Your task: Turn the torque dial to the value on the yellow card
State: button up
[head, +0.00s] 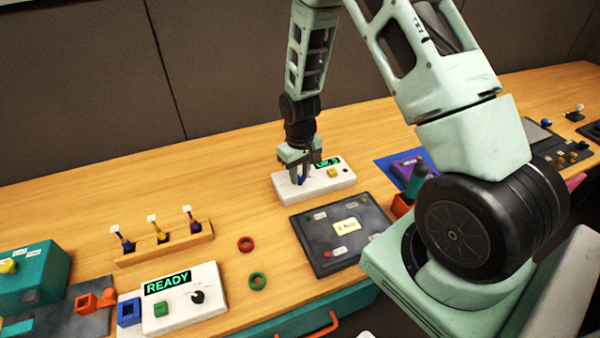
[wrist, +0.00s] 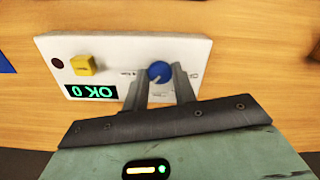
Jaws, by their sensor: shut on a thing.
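The torque dial is a blue round knob with a pale pointer line (wrist: 158,71) on a white box (head: 323,187); the box also shows in the wrist view (wrist: 110,48). My gripper (head: 301,180) is over the box's left part, pointing down. In the wrist view its fingers (wrist: 160,78) are on either side of the dial, shut on it. In the head view the fingers mostly hide the dial. A yellow card (head: 346,226) lies on a dark panel (head: 318,262) in front of the box; its writing is too small to read surely.
The white box has a green-lettered display (wrist: 91,91) and a yellow block-shaped control (wrist: 83,65). A rack of levers (head: 165,244) and a READY box (head: 185,303) stand left. A purple device (head: 408,167) is right.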

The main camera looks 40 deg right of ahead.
aim_at(300, 177)
jog(key=shift+w, duration=0.1)
jog(key=o, duration=1)
notch_tip(300, 177, up, 18)
jog(key=shift+f+b, duration=0.25)
jog(key=shift+b, duration=0.55)
jog(key=s+a+r+n, duration=0.1)
jog(key=s+a+n, duration=0.1)
jog(key=s+a, duration=0.5)
jog(key=s+a+r+n, duration=0.2)
jog(key=a, duration=0.8)
jog(key=s+a+n, duration=0.1)
jog(key=s+a, duration=0.1)
jog(key=s, duration=0.3)
jog(key=s+a+n, duration=0.1)
jog(key=s+a, duration=0.2)
jog(key=s, duration=0.2)
jog(key=s+a+n, duration=0.2)
jog(key=s, duration=0.3)
jog(key=shift+s+a+r+y, duration=0.1)
jog(key=shift+s+a+y, duration=0.15)
jog(key=shift+a+y, duration=0.05)
